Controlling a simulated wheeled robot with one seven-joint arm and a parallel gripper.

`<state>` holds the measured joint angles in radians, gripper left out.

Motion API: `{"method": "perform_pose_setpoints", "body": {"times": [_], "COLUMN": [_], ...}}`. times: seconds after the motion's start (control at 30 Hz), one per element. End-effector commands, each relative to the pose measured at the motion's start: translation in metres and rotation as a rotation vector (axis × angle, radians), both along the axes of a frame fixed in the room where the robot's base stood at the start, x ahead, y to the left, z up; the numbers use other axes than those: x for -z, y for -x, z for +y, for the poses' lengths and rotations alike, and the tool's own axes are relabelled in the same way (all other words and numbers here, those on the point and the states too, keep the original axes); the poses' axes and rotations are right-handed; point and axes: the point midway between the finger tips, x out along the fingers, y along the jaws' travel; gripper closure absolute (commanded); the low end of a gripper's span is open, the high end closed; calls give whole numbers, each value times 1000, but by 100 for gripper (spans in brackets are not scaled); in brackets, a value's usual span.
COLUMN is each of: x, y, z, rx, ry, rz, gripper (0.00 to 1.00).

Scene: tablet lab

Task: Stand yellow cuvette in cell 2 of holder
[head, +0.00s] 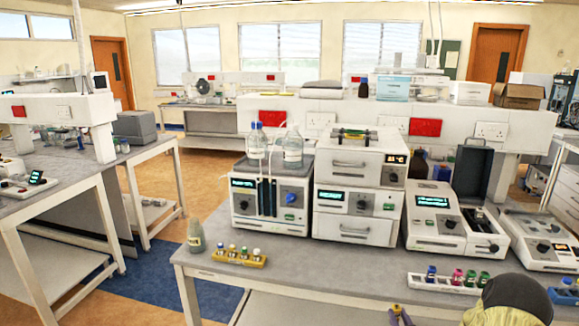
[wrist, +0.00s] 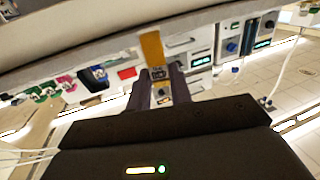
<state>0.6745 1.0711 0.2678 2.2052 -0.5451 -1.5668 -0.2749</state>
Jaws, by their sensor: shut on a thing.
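My gripper (wrist: 156,88) is shut on the yellow cuvette (wrist: 151,48), which sticks out beyond the dark fingertips in the wrist view. Purple finger shapes of my gripper (head: 399,314) show at the bottom edge of the head view, at the front of the bench; the cuvette cannot be made out there. An instrument with its dark lid raised (head: 471,178) stands at the right of the bench, with a dark opening in front of the lid. The holder and its cell 2 cannot be made out clearly in either view.
A white rack (head: 420,281) with several capped vials stands near the front edge, right of my gripper. A yellow rack (head: 228,258) with vials and a bottle (head: 196,236) stand at the left. Instruments line the bench's back. The bench top (head: 330,270) between the racks is clear.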

Motion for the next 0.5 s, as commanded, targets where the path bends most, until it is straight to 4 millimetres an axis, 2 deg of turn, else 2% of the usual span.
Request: {"method": "perform_pose_setpoints", "body": {"times": [0.03,0.2,0.5], "x": [6,27,54], "y": [2,12,41], "z": [16,61,131], "rx": [-10,-22,-5], "ry": [-10,-17,-21], "rz": [3,-2,9], "gripper": [100,100,100]}}
